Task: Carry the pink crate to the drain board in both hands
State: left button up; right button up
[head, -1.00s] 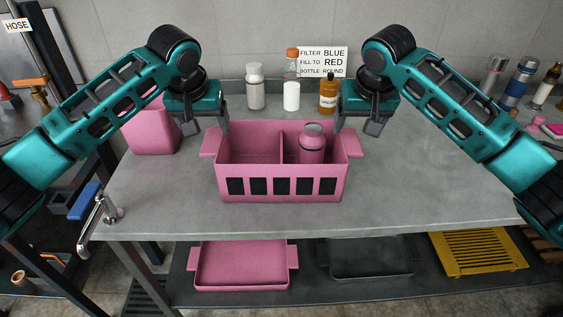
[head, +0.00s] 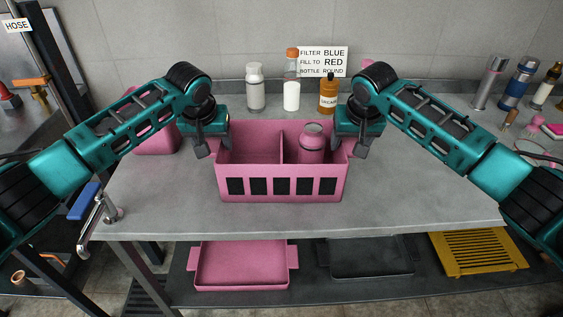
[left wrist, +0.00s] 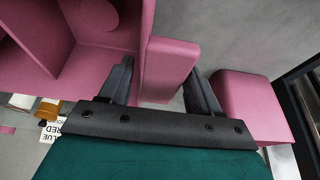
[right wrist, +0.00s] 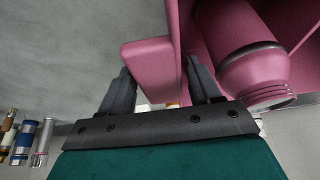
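The pink crate (head: 282,187) stands upright on the grey bench, with a divider and dark slots in its front. A pink bottle (head: 311,143) stands in its right compartment; it also shows in the right wrist view (right wrist: 255,70). My left gripper (head: 211,147) is open at the crate's left handle (left wrist: 168,68), one finger on either side of it. My right gripper (head: 355,145) is open at the right handle (right wrist: 148,62), its fingers also either side. Neither is visibly closed on its handle. I cannot identify the drain board for certain.
A pink container (head: 155,140) stands left of the crate. White bottles (head: 255,87) and an amber bottle (head: 328,94) stand behind it. A tap (head: 97,215) is at the bench's left edge. A pink tray (head: 243,266) and yellow slatted rack (head: 478,252) lie below.

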pick_arm(q)
grip_shut()
pick_arm(e)
grip_shut()
pick_arm(q)
jog(key=shift+r, duration=0.1)
pick_arm(e)
jog(key=shift+r, duration=0.1)
